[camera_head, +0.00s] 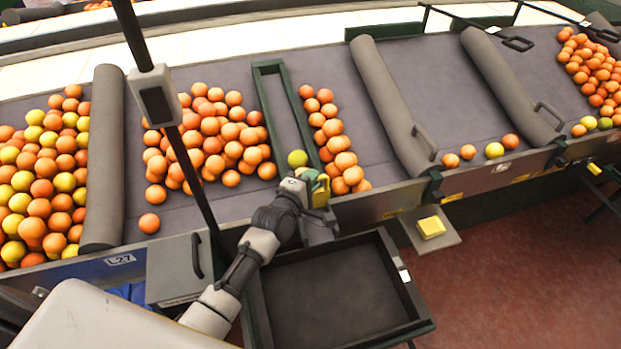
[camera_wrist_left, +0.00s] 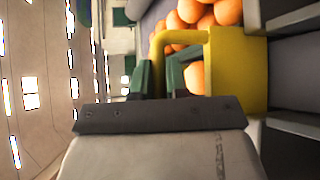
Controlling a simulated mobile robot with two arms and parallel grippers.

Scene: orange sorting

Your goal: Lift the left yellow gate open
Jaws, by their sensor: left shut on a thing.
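The yellow gate (camera_head: 320,190) stands at the near edge of the sorting belt, at the front end of a green-framed lane (camera_head: 262,85). My left gripper (camera_head: 306,176) is at the gate and shut on it. In the left wrist view the gate's yellow plate (camera_wrist_left: 238,70) and its bent handle (camera_wrist_left: 160,42) show large, with the green fingers of my left gripper (camera_wrist_left: 160,78) at the handle. My right gripper is not in view.
An empty dark tray (camera_head: 420,328) sits below the gate. Piles of oranges (camera_head: 215,135) lie on both sides of the lane. Grey rollers (camera_head: 103,160) divide the belt. A small shelf with a yellow block (camera_head: 431,227) is right of the tray.

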